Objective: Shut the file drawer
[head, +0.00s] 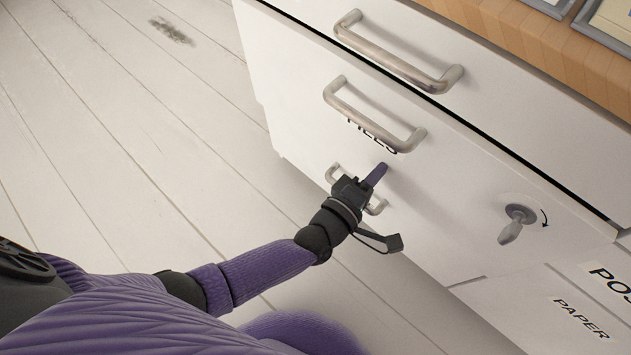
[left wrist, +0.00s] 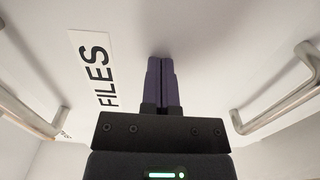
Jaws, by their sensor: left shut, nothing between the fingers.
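The file drawer (head: 440,185) is a white front with a FILES label (left wrist: 93,70), partly hidden behind a metal bar handle (head: 373,113) in the head view. A dark gap runs along its top edge. I cannot tell how far it stands out. My left gripper (head: 381,170) is shut and empty, its purple fingers pointing at the white front below the label. In the left wrist view its fingertips (left wrist: 160,62) are at or very near the panel, beside the label; contact is unclear. My right gripper is not in view.
Another bar handle (head: 398,52) is on the drawer above. A lower handle (head: 376,206) is partly hidden behind my gripper. A PAPER label (head: 581,318) marks a neighbouring front. The plank floor (head: 110,130) at left is clear.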

